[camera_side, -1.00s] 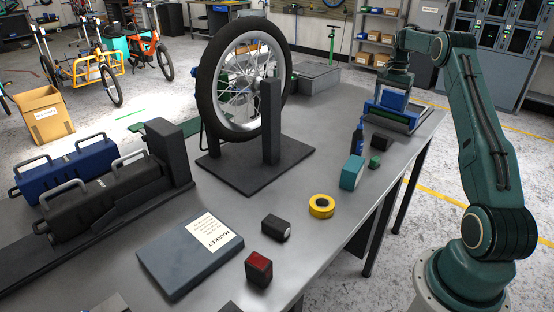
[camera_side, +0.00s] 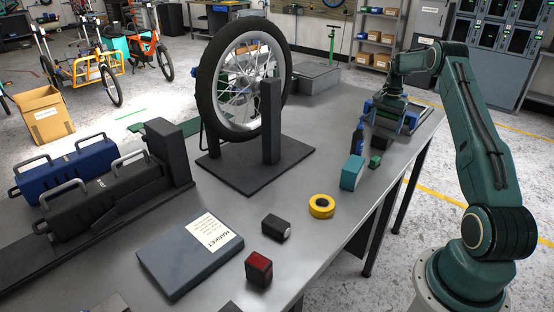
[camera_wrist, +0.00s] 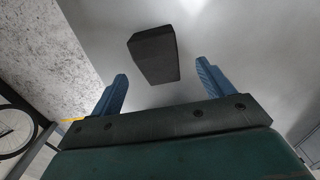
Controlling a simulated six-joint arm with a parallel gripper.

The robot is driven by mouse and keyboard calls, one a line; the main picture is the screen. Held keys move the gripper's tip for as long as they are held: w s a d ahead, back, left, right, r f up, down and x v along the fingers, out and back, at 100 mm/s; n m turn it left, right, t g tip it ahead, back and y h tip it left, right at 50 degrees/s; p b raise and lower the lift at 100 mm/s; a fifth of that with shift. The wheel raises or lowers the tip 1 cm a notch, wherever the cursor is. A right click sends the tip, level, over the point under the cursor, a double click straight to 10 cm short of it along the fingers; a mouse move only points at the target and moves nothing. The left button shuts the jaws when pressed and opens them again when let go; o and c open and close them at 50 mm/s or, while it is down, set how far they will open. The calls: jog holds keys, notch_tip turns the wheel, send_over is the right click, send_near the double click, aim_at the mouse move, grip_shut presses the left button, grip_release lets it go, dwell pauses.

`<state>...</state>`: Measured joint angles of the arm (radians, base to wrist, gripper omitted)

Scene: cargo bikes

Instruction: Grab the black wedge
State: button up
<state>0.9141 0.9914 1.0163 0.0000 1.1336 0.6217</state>
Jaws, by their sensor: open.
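The black wedge (camera_side: 381,142) lies on the grey workbench near its far right end, beside a dark blue bottle. In the wrist view the wedge (camera_wrist: 153,56) is a dark, matte block just beyond the fingertips, roughly between their lines and nearer the left finger. My gripper (camera_side: 392,124) hangs over the bench just behind the wedge, pointing down. Its two blue fingers also show in the wrist view (camera_wrist: 162,72), spread apart with nothing between them. A gap remains between the fingers and the wedge.
The blue bottle (camera_side: 358,138), a small green block (camera_side: 375,162) and a teal box (camera_side: 352,173) stand close to the wedge. A yellow tape roll (camera_side: 321,206) lies nearer. A wheel on a stand (camera_side: 240,75) rises to the left. The bench's right edge is close.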

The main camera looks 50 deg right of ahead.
aim_at(383, 136)
jog(key=shift+f, duration=0.1)
jog(key=shift+s+a+f, duration=0.1)
jog(key=shift+f, duration=1.2)
jog(key=shift+s+f, duration=0.1)
jog(key=shift+f, duration=1.15)
jog(key=c, duration=1.2)
jog(key=shift+r, duration=0.2)
notch_tip(383, 136, up, 20)
jog(key=shift+f, duration=0.15)
